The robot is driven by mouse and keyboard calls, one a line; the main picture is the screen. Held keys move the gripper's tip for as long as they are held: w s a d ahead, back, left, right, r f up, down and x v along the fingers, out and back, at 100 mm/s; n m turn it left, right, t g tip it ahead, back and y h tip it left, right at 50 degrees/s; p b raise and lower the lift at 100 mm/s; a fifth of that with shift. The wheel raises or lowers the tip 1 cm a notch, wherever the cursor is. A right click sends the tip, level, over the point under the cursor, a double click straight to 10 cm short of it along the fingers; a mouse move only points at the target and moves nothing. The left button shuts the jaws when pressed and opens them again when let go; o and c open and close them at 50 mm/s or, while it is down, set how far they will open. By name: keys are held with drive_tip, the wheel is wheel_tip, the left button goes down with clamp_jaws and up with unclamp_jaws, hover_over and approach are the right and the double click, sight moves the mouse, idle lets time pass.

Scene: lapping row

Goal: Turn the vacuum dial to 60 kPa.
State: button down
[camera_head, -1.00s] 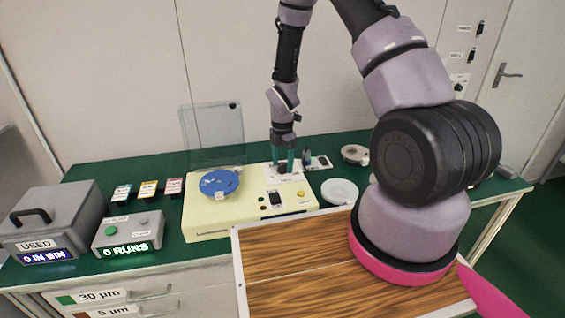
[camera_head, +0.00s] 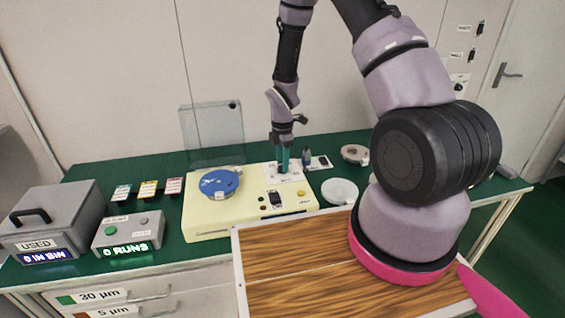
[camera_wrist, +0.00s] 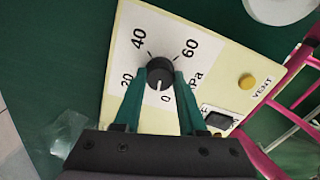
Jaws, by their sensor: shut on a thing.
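The vacuum dial (camera_wrist: 159,72) is a small black round knob with a pale pointer line, set on a white scale plate marked 0, 20, 40, 60 and kPa. In the wrist view its pointer line lies toward the 0 mark, away from the 60 at upper right. My gripper (camera_wrist: 161,75) has one green finger on each side of the knob and is shut on it. In the head view my gripper (camera_head: 284,160) reaches down to the back right of the cream machine (camera_head: 210,219), and its fingers hide the dial.
A blue disc (camera_head: 219,182) sits on the machine's left part. A yellow button (camera_wrist: 246,81) and a black switch (camera_wrist: 217,120) lie near the dial. A white round dish (camera_head: 340,191) stands to the right. A clear upright panel (camera_head: 215,135) stands behind the machine.

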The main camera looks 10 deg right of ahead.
drive_tip(key=m, duration=0.5)
drive_tip(key=shift+m, duration=0.3)
drive_tip(key=m, duration=0.5)
drive_tip(key=shift+m, duration=0.3)
drive_tip(key=m, duration=1.1)
drive_tip(key=shift+m, duration=0.3)
drive_tip(key=m, duration=0.5)
drive_tip(key=shift+w+m, duration=0.1)
drive_tip(key=shift+m, duration=0.2)
drive_tip(key=m, duration=0.5)
drive_tip(key=shift+r, duration=0.1)
drive_tip(key=m, duration=0.5)
drive_tip(key=shift+m, duration=0.4)
drive_tip(key=m, duration=0.4)
drive_tip(key=shift+m, duration=0.4)
